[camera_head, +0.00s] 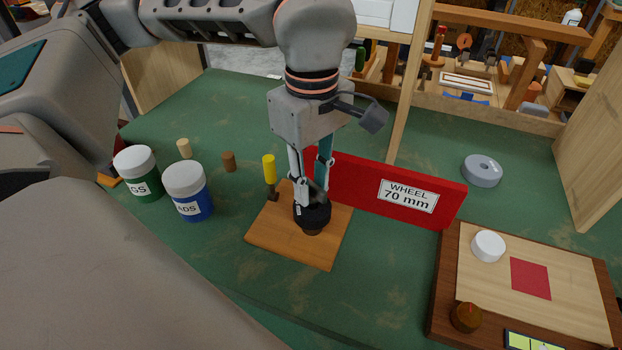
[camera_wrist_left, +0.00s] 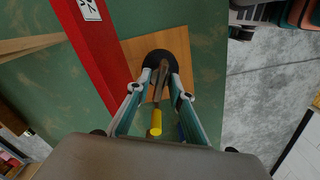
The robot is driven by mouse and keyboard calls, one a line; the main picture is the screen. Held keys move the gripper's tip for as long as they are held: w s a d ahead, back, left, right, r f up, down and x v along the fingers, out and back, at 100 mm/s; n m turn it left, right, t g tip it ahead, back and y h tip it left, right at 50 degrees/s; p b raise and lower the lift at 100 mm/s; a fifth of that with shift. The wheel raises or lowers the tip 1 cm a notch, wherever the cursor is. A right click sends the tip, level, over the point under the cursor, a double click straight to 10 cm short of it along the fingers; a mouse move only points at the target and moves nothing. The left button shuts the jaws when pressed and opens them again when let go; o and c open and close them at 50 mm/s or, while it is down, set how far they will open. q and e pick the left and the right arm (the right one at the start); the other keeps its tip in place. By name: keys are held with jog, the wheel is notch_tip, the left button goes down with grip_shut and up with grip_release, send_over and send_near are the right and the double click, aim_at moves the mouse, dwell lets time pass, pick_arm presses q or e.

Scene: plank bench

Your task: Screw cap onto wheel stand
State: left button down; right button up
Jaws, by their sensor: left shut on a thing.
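My left gripper (camera_head: 312,195) points down over a square wooden board (camera_head: 280,245). It is shut on a black round piece, probably the cap (camera_head: 312,215); the fingers partly cover it. A small brown stub (camera_head: 313,232) shows just below the black piece, and I cannot tell whether they are screwed together. In the left wrist view the black round shape (camera_wrist_left: 172,45) lies at the fingertips (camera_wrist_left: 160,72). My right gripper is not in view.
A red "WHEEL 70 mm" block (camera_head: 350,185) stands close behind the gripper. Two lidded jars, green (camera_head: 140,185) and blue (camera_head: 190,205), stand left. A grey ring (camera_head: 482,170) lies right. A wooden tray (camera_head: 580,325) bears a white round piece (camera_head: 488,245) and a brown knob (camera_head: 466,317).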

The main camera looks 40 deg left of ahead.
pick_arm(q)
jog(key=m+p, duration=0.1)
jog(key=m, duration=0.1)
jog(key=shift+m, duration=0.3)
dwell(0.3)
jog(key=shift+m, duration=0.3)
jog(key=shift+m, duration=0.3)
jog(key=shift+f+m+p, duration=0.1)
jog(key=shift+m+p, duration=0.35)
jog(key=shift+m, duration=0.55)
